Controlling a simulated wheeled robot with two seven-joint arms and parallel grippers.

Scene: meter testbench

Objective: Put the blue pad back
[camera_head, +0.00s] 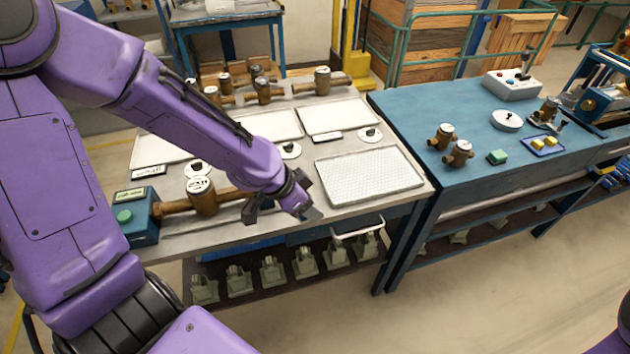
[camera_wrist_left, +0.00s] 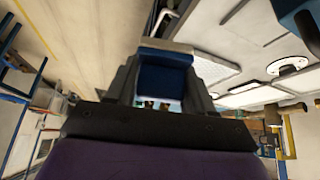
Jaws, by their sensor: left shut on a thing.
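My left gripper (camera_head: 300,205) is over the front edge of the grey bench, just left of the white ribbed tray. In the left wrist view the gripper (camera_wrist_left: 163,85) is shut on a blue block with a pale grey edge, which looks like the blue pad (camera_wrist_left: 162,82). In the head view the pad is hidden by the gripper and wrist. My right gripper is out of view.
The white ribbed tray (camera_head: 369,174) lies on the grey bench (camera_head: 262,228). A brass meter body (camera_head: 205,200) sits beside a blue box (camera_head: 140,222). The blue table (camera_head: 455,104) holds a green pad (camera_head: 497,157) and a blue tray with yellow pieces (camera_head: 541,152). A white handle (camera_head: 357,228) projects below the bench edge.

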